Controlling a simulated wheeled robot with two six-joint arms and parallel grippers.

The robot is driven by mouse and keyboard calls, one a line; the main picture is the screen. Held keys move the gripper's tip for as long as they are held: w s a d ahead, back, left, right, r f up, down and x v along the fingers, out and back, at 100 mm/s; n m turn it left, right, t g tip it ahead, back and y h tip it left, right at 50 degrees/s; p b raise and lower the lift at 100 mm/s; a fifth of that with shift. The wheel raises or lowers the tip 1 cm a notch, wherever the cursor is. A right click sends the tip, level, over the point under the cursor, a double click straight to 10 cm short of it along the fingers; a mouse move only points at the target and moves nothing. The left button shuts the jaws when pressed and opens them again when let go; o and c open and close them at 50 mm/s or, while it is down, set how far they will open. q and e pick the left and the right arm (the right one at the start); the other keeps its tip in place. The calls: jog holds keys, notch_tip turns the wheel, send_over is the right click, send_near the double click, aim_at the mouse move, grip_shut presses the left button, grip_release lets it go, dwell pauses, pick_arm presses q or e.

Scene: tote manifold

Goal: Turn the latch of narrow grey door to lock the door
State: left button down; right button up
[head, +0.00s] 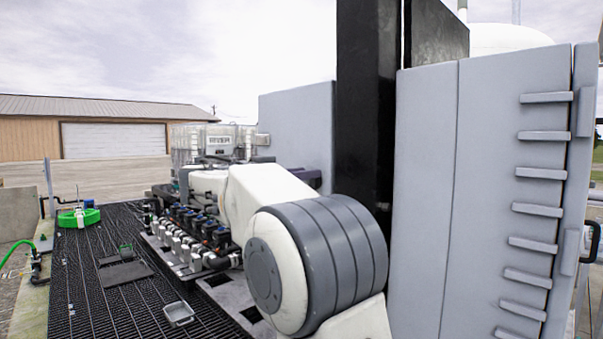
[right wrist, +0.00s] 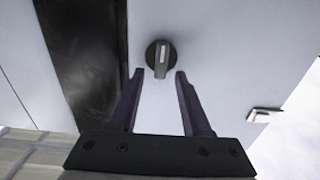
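In the right wrist view a small round black latch (right wrist: 161,52) with a grey stripe on its handle sits on a light grey door (right wrist: 225,45). Its handle points up and down in that picture. My right gripper (right wrist: 159,72) is open and empty. Its two dark fingers reach toward the latch, with the tips on either side of the handle's lower end in the picture. Whether they touch it I cannot tell. In the head view my white and grey arm joint blocks the middle; the latch and right gripper fingers do not show. My left gripper is out of view.
A small white bracket (right wrist: 264,115) sticks out right of the fingers. A black strip (right wrist: 85,60) runs left of the door. The head view shows large grey panels (head: 425,190), a row of valves (head: 195,235), a green hose reel (head: 78,217) and dark grating (head: 80,285).

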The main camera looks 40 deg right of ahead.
grip_shut()
jog(key=n+b, duration=0.1)
jog(key=n, duration=0.5)
jog(key=w+f+n+b, duration=0.1)
jog(key=n, duration=0.5)
jog(key=w+f+n+b, duration=0.1)
jog(key=n, duration=0.5)
jog(key=shift+a, duration=0.15)
dwell(0.5)
jog(key=shift+o, duration=0.6)
grip_release()
